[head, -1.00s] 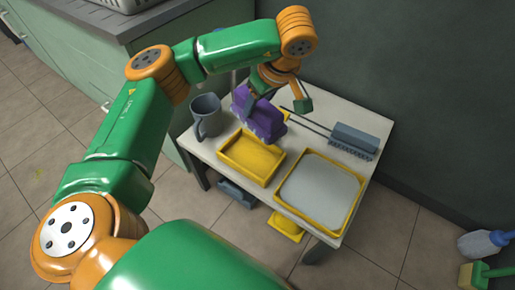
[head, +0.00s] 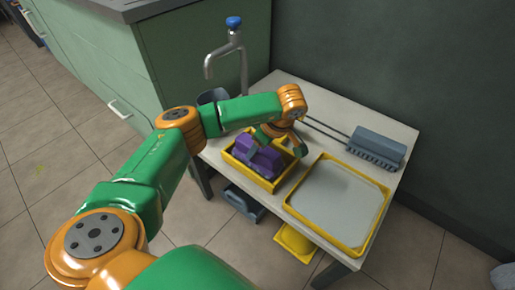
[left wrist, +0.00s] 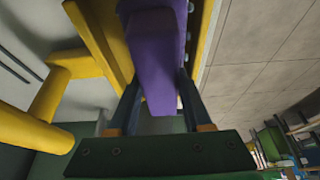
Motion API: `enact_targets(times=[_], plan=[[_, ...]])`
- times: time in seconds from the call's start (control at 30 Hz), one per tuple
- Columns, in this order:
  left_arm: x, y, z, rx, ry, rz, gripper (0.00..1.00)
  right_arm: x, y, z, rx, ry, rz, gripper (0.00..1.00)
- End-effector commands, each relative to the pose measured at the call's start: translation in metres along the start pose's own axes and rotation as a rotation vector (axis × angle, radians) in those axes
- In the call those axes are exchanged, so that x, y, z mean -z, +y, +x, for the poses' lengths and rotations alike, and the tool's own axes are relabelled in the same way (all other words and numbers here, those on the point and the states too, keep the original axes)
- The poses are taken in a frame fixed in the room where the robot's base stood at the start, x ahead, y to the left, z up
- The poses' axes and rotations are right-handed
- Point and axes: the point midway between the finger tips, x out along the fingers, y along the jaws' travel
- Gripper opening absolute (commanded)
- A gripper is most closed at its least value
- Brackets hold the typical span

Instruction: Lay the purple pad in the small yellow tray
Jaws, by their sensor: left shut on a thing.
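The purple pad (head: 266,161) is over and partly inside the small yellow tray (head: 243,173), lying between its walls in the head view. I cannot tell whether it touches the tray floor. My left gripper (head: 262,147) is shut on the pad from above. In the left wrist view the two fingers (left wrist: 158,105) stand on either side of the purple pad (left wrist: 157,60), with a yellow rim (left wrist: 205,30) beside it. My right gripper is not in view.
A large yellow-rimmed tray (head: 335,203) sits right of the small one. A grey brush (head: 376,146) lies behind it, and a grey mug (head: 211,96) is partly hidden by my arm. A tap (head: 234,50) rises behind. Under the table are a yellow thing (head: 295,243) and a blue-grey one (head: 243,203).

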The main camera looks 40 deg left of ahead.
Motion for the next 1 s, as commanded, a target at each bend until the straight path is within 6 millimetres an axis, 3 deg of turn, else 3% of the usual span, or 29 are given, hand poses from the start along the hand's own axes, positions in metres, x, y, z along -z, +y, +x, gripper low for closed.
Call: enact_targets(times=[0.17, 0.2, 0.3, 0.67, 0.77, 1.0], plan=[[-0.001, 0.000, 0.003, 0.000, 0.000, 0.001, 0.00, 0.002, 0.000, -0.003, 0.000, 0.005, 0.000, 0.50], [-0.001, 0.000, 0.003, 0.000, 0.000, 0.001, 0.58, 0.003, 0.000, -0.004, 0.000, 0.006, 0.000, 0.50], [-0.001, 0.000, 0.002, 0.000, 0.000, 0.001, 0.79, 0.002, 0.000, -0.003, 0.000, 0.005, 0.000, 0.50], [0.001, 0.000, -0.002, 0.000, 0.000, 0.001, 0.79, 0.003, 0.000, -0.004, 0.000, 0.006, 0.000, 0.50], [0.001, 0.001, -0.020, -0.004, -0.001, 0.003, 0.79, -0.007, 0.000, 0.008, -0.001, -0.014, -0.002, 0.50], [0.002, 0.001, -0.085, -0.004, 0.000, 0.003, 0.79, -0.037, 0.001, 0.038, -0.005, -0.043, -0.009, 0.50]])
